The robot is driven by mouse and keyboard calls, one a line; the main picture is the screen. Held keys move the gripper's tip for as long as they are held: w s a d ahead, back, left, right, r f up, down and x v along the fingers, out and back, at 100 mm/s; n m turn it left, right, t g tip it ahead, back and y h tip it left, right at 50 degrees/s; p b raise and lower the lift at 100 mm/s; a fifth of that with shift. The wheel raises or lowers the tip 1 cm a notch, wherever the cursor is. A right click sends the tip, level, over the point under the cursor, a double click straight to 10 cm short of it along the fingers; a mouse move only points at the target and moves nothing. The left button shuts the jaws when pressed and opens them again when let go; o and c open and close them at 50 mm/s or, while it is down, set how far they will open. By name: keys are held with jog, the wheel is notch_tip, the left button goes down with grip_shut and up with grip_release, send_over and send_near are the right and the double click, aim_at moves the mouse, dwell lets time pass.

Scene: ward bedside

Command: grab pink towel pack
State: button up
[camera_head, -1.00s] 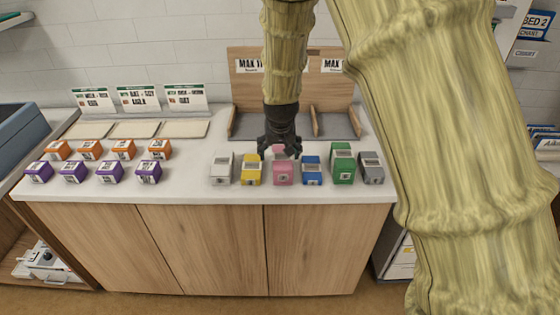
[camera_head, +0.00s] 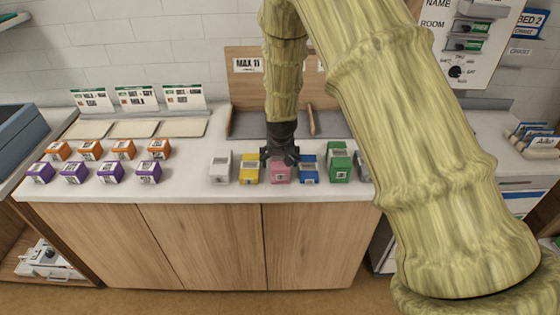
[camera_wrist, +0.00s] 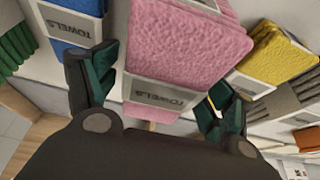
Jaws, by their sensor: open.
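The pink towel pack (camera_head: 281,172) stands in a row of packs along the front of the white counter. In the wrist view the pink pack (camera_wrist: 185,45) has a fluffy pink top and a grey band reading "TOWELS". My gripper (camera_head: 280,157) is open, right above and at the pink pack, hiding part of its top. In the wrist view my gripper's fingers (camera_wrist: 155,90) are spread, one on each side of the pink pack. Whether either finger touches it cannot be told.
A yellow pack (camera_head: 249,170) and a blue pack (camera_head: 310,170) stand close on either side. White (camera_head: 220,168) and green (camera_head: 340,163) packs lie farther out. Orange and purple boxes (camera_head: 110,172) fill the left. A wooden divider (camera_head: 240,100) stands behind.

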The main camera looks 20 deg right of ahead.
jog(key=shift+x, duration=0.9)
jog(key=shift+f, duration=0.25)
jog(key=shift+s, duration=0.1)
jog(key=c, duration=1.1)
